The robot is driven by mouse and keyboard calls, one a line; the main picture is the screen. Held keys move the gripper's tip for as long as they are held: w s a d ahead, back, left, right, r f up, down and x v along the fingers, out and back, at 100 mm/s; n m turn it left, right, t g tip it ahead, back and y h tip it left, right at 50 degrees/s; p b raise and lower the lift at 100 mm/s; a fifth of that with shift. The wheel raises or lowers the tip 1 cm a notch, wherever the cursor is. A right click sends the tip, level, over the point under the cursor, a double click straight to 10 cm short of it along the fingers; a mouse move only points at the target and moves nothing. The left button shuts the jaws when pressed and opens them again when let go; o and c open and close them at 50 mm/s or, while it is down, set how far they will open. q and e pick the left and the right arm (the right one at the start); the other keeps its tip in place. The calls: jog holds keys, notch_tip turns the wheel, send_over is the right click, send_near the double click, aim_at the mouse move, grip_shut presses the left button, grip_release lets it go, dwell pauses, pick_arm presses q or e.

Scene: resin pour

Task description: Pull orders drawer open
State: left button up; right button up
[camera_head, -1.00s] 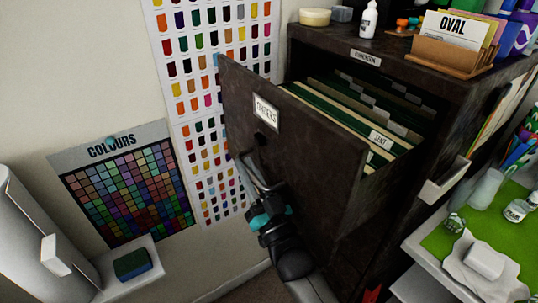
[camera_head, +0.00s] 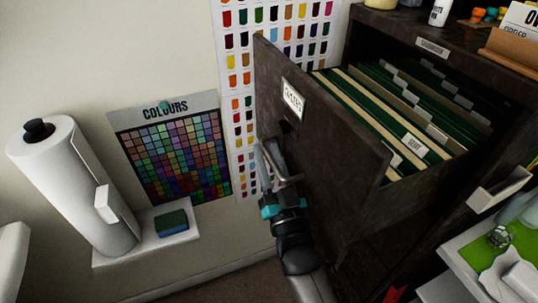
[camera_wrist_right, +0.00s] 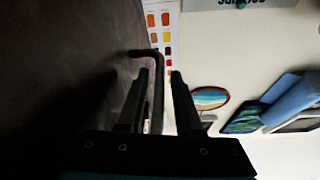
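The orders drawer (camera_head: 320,150) is dark brown and stands pulled out from the cabinet, with green and cream folders (camera_head: 385,120) showing inside. Its front carries a white label (camera_head: 292,98) and a metal bar handle (camera_head: 274,163). My right gripper (camera_head: 281,186) is at the handle. In the right wrist view, the handle bar (camera_wrist_right: 157,95) runs between the two fingers of this gripper (camera_wrist_right: 160,100). A light gap shows between the bar and the right-hand finger, and the left-hand finger is close beside the bar. My left gripper is not in view.
The dark cabinet (camera_head: 440,48) has pots and a card holder on top. A work surface with a green mat (camera_head: 515,245) is at the lower right. On the left are a white paper roll (camera_head: 75,185), a small shelf with a sponge (camera_head: 172,222), and a colour chart (camera_head: 175,155) on the wall.

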jog(key=shift+o, duration=0.6)
jog(key=shift+s+d+f, duration=0.1)
jog(key=shift+s+f, duration=0.05)
jog(key=v, duration=1.4)
jog(key=shift+s+b, duration=0.35)
jog(key=shift+b, duration=0.05)
jog(key=shift+f, duration=0.15)
jog(key=s+d+f+n+g+h+b, duration=0.15)
jog(key=f+g, duration=0.25)
jog(key=f, duration=0.7)
jog(key=s+d+f+g+p, duration=0.1)
jog(key=s+f+g, duration=0.2)
jog(key=f, duration=0.8)
jog(key=s+d+f+g+h+b, duration=0.15)
jog(key=f+g, duration=0.25)
jog(key=f, duration=0.6)
jog(key=s+d+f+g+h, duration=0.1)
jog(key=s+d+f+g, duration=0.3)
jog(key=s+f, duration=0.4)
jog(key=s+d+f+g+h, duration=0.1)
jog(key=s+d+f+g, duration=0.4)
jog(key=s, duration=1)
notch_tip(320, 180, down, 3)
jog(key=shift+s+d+f+g+h+b, duration=0.15)
jog(key=shift+d+f+g+h+b, duration=0.15)
jog(key=shift+d+h, duration=0.1)
